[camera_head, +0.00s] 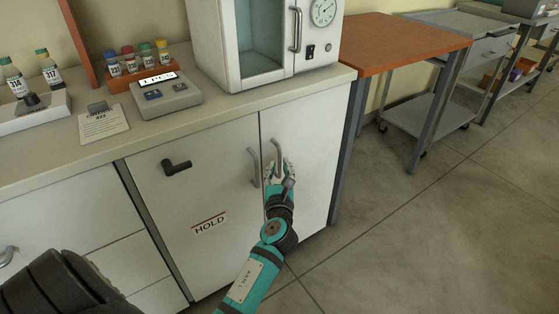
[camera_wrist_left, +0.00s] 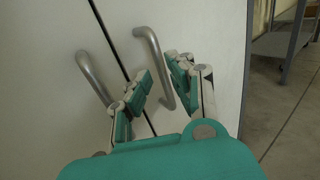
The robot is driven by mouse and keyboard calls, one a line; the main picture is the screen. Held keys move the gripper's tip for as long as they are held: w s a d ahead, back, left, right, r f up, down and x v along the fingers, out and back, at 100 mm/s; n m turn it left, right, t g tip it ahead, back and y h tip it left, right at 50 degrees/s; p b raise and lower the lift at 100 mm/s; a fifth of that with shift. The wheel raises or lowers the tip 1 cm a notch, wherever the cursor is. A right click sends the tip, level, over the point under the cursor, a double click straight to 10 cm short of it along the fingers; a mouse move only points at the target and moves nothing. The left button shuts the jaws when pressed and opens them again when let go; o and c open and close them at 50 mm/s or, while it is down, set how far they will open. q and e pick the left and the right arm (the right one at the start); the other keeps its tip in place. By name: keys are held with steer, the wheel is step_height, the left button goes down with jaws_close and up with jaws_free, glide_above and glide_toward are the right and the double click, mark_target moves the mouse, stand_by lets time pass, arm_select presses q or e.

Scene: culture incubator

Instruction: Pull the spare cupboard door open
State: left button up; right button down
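The white cupboard has two doors that both look shut. The right-hand door (camera_head: 308,150) is plain, with a curved grey handle (camera_head: 276,150) near its left edge. The left-hand door (camera_head: 205,190) has a red-and-black HOLD label (camera_head: 209,223), a black latch (camera_head: 177,166) and its own curved handle (camera_head: 254,167). My left gripper (camera_head: 278,172) is at the right-hand door's handle. In the left wrist view its open fingers (camera_wrist_left: 160,76) stand on either side of that handle (camera_wrist_left: 157,58), with a visible gap. My right gripper is out of view.
The counter (camera_head: 225,105) above holds an incubator (camera_head: 232,40), a small device with a display (camera_head: 165,95) and a vial rack (camera_head: 137,72). An orange-topped table (camera_head: 405,40) stands close on the right. The floor (camera_head: 440,220) in front is clear.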

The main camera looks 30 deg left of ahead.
mark_target(280, 161)
arm_select(q)
steer(key=shift+x, duration=2.15)
steer(key=shift+c, duration=0.3)
jaws_close()
